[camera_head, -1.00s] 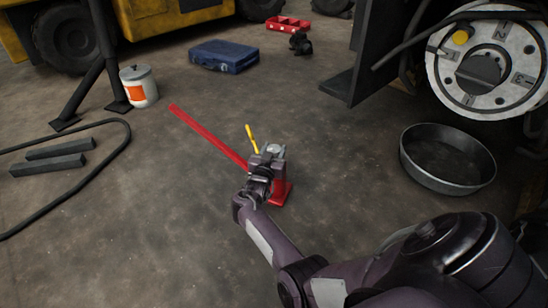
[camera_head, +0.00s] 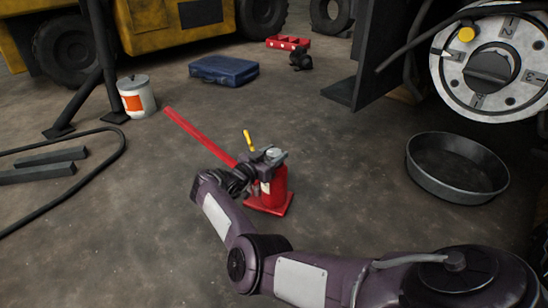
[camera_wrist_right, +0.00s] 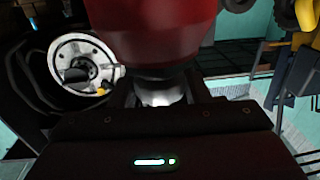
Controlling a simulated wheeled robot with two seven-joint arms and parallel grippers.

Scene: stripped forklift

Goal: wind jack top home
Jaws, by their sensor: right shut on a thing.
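The red bottle jack (camera_head: 272,192) stands upright on the floor in the middle of the head view. Its long red handle (camera_head: 198,136) slants up to the left. My right gripper (camera_head: 268,157) is at the jack's top, reaching in from the left. In the right wrist view, the red jack body (camera_wrist_right: 155,30) fills the upper middle. The pale metal jack top (camera_wrist_right: 160,93) sits between the fingers, and my right gripper (camera_wrist_right: 160,100) is shut on it. The fingers hide part of the top. My left gripper is not in view.
A yellow piece (camera_head: 249,140) sticks up just behind the jack. A round dark pan (camera_head: 457,168) lies to the right, below the numbered disc (camera_head: 493,65). Floor around the jack is clear.

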